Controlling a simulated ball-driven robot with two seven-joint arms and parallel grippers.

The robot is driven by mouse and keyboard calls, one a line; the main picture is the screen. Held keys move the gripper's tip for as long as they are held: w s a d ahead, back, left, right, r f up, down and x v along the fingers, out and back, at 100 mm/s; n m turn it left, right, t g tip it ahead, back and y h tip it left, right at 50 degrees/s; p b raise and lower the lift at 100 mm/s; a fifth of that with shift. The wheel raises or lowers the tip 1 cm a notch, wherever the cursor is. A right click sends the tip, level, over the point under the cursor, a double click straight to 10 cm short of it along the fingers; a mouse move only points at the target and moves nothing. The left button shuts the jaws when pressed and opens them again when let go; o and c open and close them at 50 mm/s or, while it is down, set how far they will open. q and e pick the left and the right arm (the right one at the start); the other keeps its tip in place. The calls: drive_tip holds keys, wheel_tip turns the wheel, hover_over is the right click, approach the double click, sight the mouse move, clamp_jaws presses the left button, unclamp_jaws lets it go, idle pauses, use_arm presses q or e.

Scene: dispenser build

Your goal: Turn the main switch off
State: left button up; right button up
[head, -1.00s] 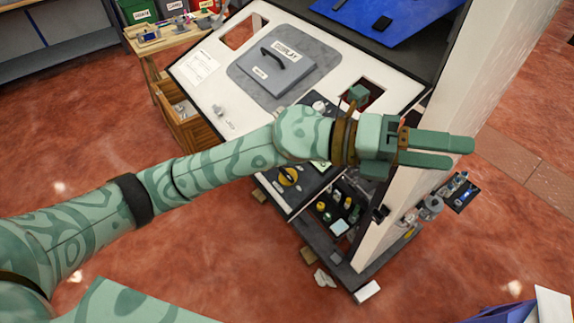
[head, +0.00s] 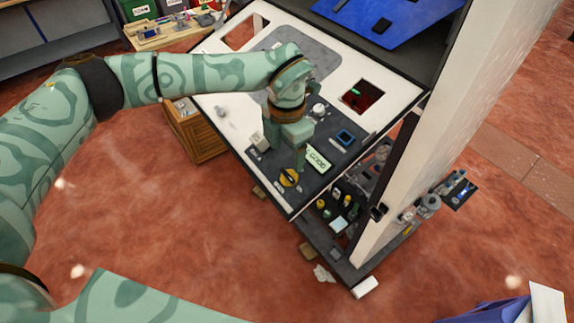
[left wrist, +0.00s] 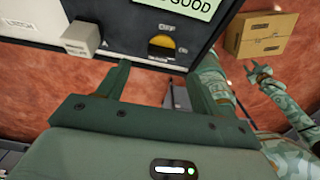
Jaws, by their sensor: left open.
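The main switch (head: 290,177) is a yellow rotary knob with a black grip, low on the dark control panel. In the left wrist view the knob (left wrist: 162,46) sits between printed OFF and ON labels; I cannot clearly tell which it points to. My left gripper (head: 301,160) is over the panel, pointing down beside the knob. In the left wrist view its fingers (left wrist: 160,66) are apart and empty, with the knob ahead of the gap and not between them. My right gripper (left wrist: 260,72) shows small at the right, its fingers apparently spread.
A lit display (head: 318,161) reading GOOD and a pale block-like switch (left wrist: 82,38) flank the knob. A square opening (head: 363,97) lies higher on the white top. A tall white wall (head: 440,130) stands at the right. A cardboard box (left wrist: 262,35) lies on the floor.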

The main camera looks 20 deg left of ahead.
sight(287, 173)
use_arm(q)
wheel_tip(287, 173, down, 7)
drive_tip(key=shift+d+f+p, duration=0.1)
drive_tip(key=shift+p, duration=0.35)
drive_tip(key=c, duration=1)
